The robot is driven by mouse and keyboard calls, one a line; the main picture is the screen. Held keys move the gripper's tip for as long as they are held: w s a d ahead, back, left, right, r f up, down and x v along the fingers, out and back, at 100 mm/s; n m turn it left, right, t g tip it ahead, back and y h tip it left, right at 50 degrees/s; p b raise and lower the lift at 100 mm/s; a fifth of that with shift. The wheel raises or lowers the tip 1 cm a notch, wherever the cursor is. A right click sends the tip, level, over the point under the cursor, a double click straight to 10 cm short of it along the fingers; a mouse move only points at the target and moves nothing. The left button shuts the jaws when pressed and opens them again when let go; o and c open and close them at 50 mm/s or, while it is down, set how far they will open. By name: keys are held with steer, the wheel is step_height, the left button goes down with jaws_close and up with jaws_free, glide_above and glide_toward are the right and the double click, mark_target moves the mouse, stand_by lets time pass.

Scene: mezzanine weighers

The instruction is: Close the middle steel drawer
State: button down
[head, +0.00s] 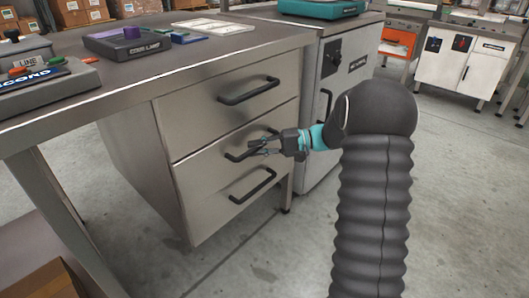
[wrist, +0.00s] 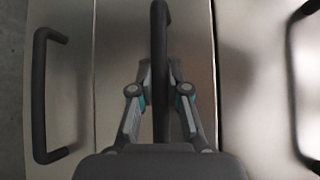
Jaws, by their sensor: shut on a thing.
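The middle steel drawer (head: 205,180) is in the grey steel cabinet under the bench in the head view. A bright line runs along its top edge, and it looks slightly proud of its neighbours; the exact gap cannot be told. Its black bar handle (head: 234,156) is partly hidden by my gripper (head: 262,146). In the wrist view the handle (wrist: 160,25) runs between the two fingers of my gripper (wrist: 161,70), which is shut on it. The drawer's front (wrist: 112,60) fills the middle of that view.
The top drawer (head: 190,108) and bottom drawer (head: 215,208) sit above and below, each with a black bar handle. A white cabinet (head: 345,60) stands to the right. Grey floor (head: 460,170) lies open at the right.

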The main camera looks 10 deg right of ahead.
steer(key=shift+w+a, duration=0.2)
steer(key=shift+w, duration=0.15)
steer(key=c, duration=1.1)
jaws_free()
steer(key=shift+a, duration=0.15)
steer(key=shift+c, duration=0.2)
steer(key=s+d+r, duration=0.1)
steer(key=d, duration=1.1)
steer(key=shift+s+r, duration=0.35)
